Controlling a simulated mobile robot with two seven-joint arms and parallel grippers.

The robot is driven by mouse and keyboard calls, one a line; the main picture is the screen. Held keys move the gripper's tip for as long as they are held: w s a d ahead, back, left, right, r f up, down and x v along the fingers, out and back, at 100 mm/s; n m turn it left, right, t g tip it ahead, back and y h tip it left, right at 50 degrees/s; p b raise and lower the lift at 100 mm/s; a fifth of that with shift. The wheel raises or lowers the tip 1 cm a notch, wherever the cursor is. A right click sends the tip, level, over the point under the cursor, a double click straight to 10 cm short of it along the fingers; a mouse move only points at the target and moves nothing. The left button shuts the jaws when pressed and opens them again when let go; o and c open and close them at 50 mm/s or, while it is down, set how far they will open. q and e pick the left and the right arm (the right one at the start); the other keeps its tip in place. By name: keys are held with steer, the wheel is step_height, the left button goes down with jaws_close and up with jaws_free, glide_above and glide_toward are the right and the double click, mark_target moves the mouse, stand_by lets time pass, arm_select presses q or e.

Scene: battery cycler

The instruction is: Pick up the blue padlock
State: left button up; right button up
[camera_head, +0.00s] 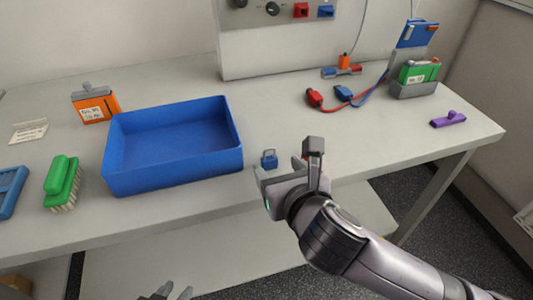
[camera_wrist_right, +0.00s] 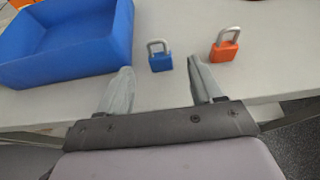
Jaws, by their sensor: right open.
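The blue padlock (camera_head: 269,160) stands upright near the table's front edge, just right of the blue bin. In the right wrist view the blue padlock (camera_wrist_right: 160,61) has a grey shackle and lies ahead, between the lines of the two fingers. My right gripper (camera_head: 280,168) is open and empty, close to the padlock on its near side. Its fingers (camera_wrist_right: 160,75) do not appear to touch the padlock. My left gripper (camera_head: 174,292) only just shows at the bottom edge, below the table front, with its fingertips apart.
An orange padlock (camera_wrist_right: 225,50) stands right of the blue one; my right gripper hides it in the head view. The blue bin (camera_head: 180,183) is empty. A green brush (camera_head: 63,182) lies at left. Red and blue cables and a purple object (camera_head: 448,119) lie at right.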

mark_target(270, 161)
steer(key=shift+f+b+x, duration=0.15)
steer(key=shift+x, duration=1.35)
steer(key=shift+f+b+x, duration=0.15)
steer(key=shift+x, duration=1.4)
steer(key=shift+s+r, duration=0.1)
steer(key=shift+s, duration=0.05)
steer(key=c, duration=1.1)
